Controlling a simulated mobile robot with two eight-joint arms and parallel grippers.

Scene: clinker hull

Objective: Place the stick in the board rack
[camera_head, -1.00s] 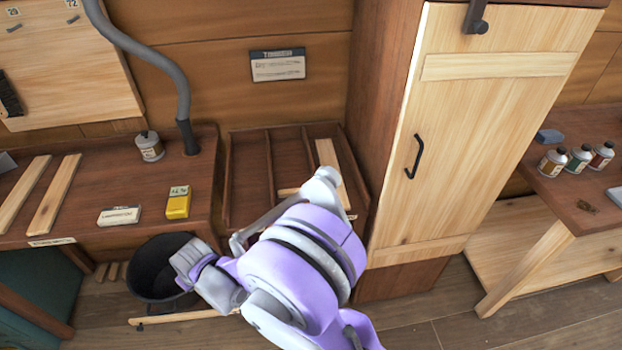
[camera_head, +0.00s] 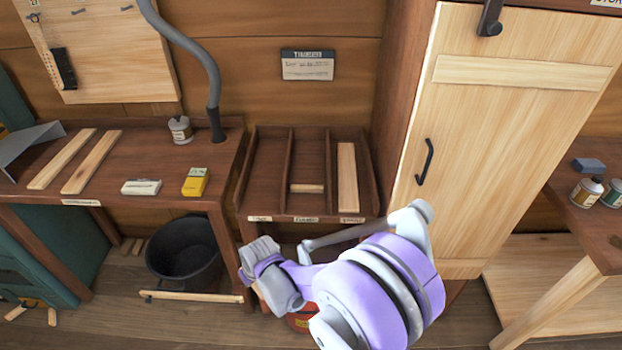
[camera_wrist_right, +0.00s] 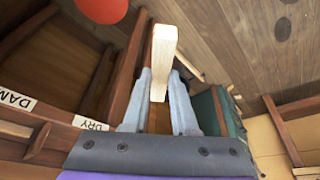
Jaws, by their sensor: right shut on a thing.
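The board rack (camera_head: 307,218) stands between the bench and the tall cabinet, with dividers forming three slots and labels along its front edge. Its right slot holds a long pale board (camera_head: 347,178); its middle slot holds a short pale piece (camera_head: 307,188). My right gripper (camera_wrist_right: 160,85) is shut on a pale stick (camera_wrist_right: 164,50) in the right wrist view, with the stick's end sticking out past the fingers. Rack labels, one reading DRY (camera_wrist_right: 91,123), show left of the fingers there. In the head view my right wrist is in front of the rack, low, and its fingers are hidden. My left gripper is out of view.
The bench (camera_head: 150,190) at left carries two boards (camera_head: 92,162), a white box and a yellow box (camera_head: 196,182). A black bucket (camera_head: 182,255) and a floor strip (camera_head: 195,297) are below. A red container (camera_head: 302,318) sits under the rack. The cabinet (camera_head: 490,150) closes the right side.

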